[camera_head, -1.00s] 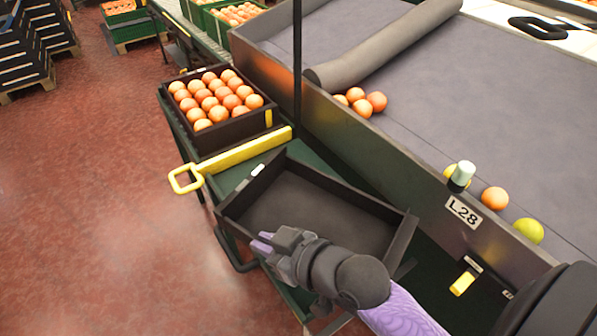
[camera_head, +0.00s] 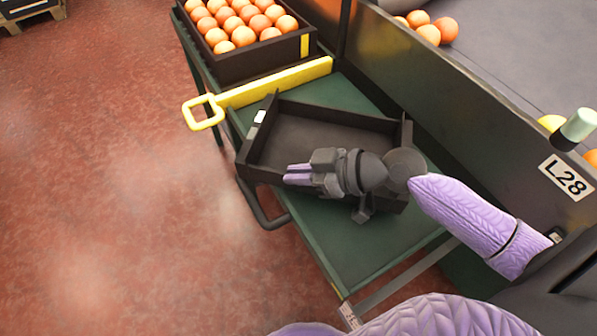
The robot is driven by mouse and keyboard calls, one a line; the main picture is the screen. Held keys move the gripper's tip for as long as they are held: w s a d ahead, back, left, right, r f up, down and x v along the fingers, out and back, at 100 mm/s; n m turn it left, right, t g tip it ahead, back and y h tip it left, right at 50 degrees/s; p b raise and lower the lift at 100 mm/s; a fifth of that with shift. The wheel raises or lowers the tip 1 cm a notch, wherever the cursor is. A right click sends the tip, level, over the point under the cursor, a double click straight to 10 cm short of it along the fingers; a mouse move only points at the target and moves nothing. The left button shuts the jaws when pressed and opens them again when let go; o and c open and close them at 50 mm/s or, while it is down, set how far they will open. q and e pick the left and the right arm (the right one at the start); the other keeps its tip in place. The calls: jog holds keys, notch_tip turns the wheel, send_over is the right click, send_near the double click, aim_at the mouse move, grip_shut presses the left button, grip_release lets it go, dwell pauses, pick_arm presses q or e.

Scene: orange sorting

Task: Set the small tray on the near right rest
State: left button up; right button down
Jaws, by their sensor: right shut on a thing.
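The small tray (camera_head: 283,110) is black, empty and open at the top, with a white label on its left wall. It is over the green bench top (camera_head: 375,245), next to the yellow bar. My right gripper (camera_head: 298,174) is shut on the tray's near wall; the hand and wrist hide part of that wall and the tray's right side. I cannot tell whether the tray's underside touches the bench. No separately marked rest is clear to me; the near right part of the bench top is bare. My left gripper is not in view.
A dark crate of oranges (camera_head: 262,58) stands at the back of the bench. A yellow bar with a loop handle (camera_head: 270,85) lies between crate and tray. The sorting table's metal side wall (camera_head: 440,100), labelled L28, bounds the right. Red floor is free at left.

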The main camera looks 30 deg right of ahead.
jog(key=shift+f, duration=0.1)
jog(key=c, duration=0.7)
grip_release()
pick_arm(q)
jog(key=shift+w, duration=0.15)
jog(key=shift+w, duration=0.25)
pick_arm(e)
jog(key=shift+r, duration=0.2)
jog(key=p+v, duration=0.3)
jog(key=v, duration=0.8)
jog(key=shift+d, duration=0.1)
jog(key=shift+s+d+r, duration=0.15)
jog(key=shift+s+d, duration=0.15)
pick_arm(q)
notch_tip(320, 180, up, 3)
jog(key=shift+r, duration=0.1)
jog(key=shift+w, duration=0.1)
